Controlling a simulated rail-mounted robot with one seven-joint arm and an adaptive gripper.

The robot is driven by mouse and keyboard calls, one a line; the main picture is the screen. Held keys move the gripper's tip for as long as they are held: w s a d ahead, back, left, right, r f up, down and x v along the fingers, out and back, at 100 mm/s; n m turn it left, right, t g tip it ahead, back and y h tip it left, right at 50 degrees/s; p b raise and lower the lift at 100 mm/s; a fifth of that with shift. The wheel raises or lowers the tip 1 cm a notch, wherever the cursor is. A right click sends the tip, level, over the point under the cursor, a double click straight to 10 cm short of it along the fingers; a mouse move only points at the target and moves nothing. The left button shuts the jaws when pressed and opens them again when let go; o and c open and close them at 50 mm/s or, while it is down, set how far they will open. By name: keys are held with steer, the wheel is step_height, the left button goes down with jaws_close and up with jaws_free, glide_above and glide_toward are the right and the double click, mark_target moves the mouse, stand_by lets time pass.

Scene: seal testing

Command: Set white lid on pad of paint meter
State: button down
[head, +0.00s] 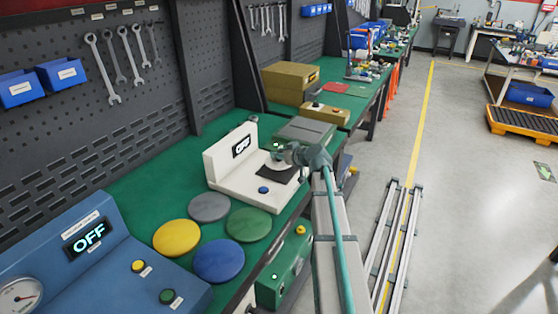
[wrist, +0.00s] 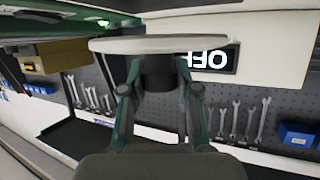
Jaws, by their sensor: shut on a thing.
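The paint meter (head: 225,181) is a white L-shaped device on the green bench, with an OFF display (head: 242,146), a blue button (head: 263,190) and a dark square pad (head: 272,176). The display also shows upside down in the wrist view (wrist: 208,60). My gripper (head: 283,157) is over the pad area in the head view. In the wrist view my gripper (wrist: 160,80) is shut on the dark knob of the round white lid (wrist: 115,45). The lid also shows in the head view (head: 274,165), mostly behind my gripper. I cannot tell whether it touches the pad.
Yellow (head: 176,238), grey (head: 209,207), green (head: 249,225) and blue (head: 218,261) discs lie in front of the meter. A blue device (head: 75,260) stands at the near left. A grey-green box (head: 303,131) and a cardboard-coloured box (head: 290,82) stand behind the meter.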

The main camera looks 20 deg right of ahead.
mark_target(281, 161)
steer(key=shift+f+p, duration=0.4)
steer(key=shift+f, duration=1.1)
steer(key=shift+f, duration=0.15)
steer(key=c, duration=0.8)
jaws_free()
steer(key=shift+c, duration=0.2)
steer(key=shift+s+r, duration=0.1)
steer(key=shift+r, duration=0.1)
steer(key=b+v, duration=0.2)
steer(key=v, duration=0.9)
steer(key=shift+s+r, duration=0.2)
steer(key=shift+s, duration=0.1)
steer(key=shift+d, duration=0.1)
